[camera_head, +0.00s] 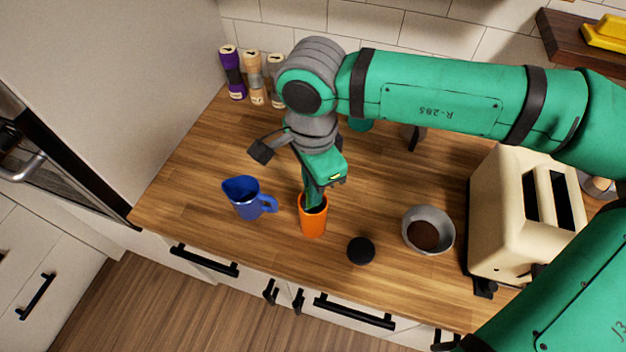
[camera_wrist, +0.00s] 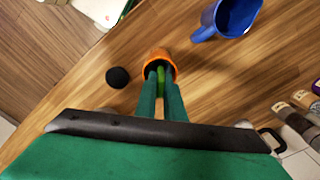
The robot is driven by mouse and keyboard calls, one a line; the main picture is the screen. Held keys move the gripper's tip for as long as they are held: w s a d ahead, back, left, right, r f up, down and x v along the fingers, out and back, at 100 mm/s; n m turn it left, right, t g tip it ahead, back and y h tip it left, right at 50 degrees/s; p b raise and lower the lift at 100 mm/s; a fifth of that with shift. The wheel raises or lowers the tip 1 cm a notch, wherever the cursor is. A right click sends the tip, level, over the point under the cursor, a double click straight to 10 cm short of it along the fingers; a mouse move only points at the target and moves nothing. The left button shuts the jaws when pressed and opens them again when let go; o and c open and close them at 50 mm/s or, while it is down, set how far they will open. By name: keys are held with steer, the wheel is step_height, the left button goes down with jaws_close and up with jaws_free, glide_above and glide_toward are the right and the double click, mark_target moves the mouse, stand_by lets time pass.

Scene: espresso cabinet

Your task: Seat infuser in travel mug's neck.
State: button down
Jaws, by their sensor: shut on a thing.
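The orange travel mug (camera_head: 313,218) stands upright on the wooden counter; its rim also shows in the wrist view (camera_wrist: 157,54). My gripper (camera_head: 312,203) points down into the mug's mouth. In the wrist view, its two fingers (camera_wrist: 161,80) are closed around a bright green piece (camera_wrist: 161,75), which I take to be the infuser. The fingertips and the lower part of the green piece are at or inside the mug's opening. How deep the infuser sits, and whether it touches the neck, is hidden by the fingers and rim.
A blue pitcher (camera_head: 247,199) stands just left of the mug. A black round lid-like object (camera_head: 361,251) lies to its right front. A grey bowl with brown contents (camera_head: 412,221) and a cream toaster (camera_head: 520,215) stand farther right. Several spice jars (camera_head: 254,78) line the back left.

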steer(key=shift+f, duration=0.1)
steer(key=c, duration=1.8)
jaws_free()
steer(key=shift+o, duration=0.2)
steer(key=shift+w, duration=0.1)
